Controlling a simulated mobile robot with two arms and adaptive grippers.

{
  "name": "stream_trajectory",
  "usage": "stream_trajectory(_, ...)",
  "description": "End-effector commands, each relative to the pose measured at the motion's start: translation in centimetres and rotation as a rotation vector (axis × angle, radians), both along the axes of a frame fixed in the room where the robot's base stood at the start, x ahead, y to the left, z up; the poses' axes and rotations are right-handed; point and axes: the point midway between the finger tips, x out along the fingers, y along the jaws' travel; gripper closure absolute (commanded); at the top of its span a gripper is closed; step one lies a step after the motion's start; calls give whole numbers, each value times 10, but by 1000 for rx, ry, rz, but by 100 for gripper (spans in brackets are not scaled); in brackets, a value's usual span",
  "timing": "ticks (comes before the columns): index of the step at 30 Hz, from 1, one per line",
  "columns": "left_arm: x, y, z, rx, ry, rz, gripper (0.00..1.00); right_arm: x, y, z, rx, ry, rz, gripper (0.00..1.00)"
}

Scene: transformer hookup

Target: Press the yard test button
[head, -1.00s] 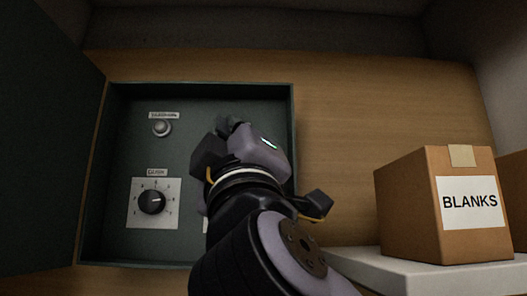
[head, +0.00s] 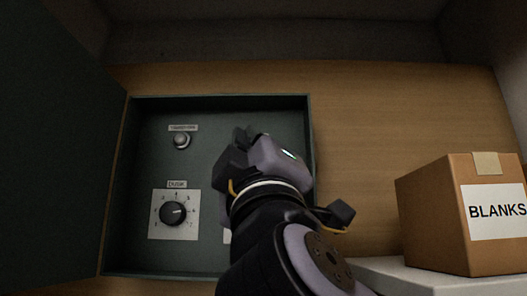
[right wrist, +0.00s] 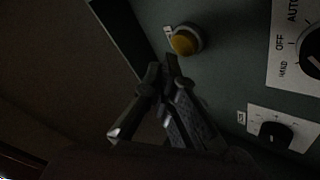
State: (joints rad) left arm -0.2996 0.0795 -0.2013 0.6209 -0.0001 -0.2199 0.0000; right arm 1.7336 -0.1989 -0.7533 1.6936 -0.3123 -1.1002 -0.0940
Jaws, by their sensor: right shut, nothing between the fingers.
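A yellow round button (right wrist: 185,41) with a small white label is on the green panel in the right wrist view. Its label is too blurred to read. My right gripper (right wrist: 168,70) is shut and empty, its fingertips close beside the button; I cannot tell whether they touch. In the head view, the right gripper (head: 243,135) is in front of the open green box (head: 140,245) and its arm covers the panel's right part, so the yellow button is hidden there. My left gripper is not in view.
The panel also has a grey knob (head: 181,140), a dial labelled DUSK (head: 173,214) and an AUTO/OFF/HAND selector (right wrist: 312,50). The box's open door (head: 60,150) stands at left. A BLANKS carton (head: 435,220) sits on a white surface (head: 385,275) at right.

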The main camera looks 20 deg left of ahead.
Motion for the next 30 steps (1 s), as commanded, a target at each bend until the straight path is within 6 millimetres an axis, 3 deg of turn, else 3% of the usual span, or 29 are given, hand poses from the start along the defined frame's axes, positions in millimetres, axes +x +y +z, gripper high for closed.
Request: stream_trajectory(30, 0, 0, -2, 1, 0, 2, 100, 9, 2, 0, 0, 0, 0, 100)
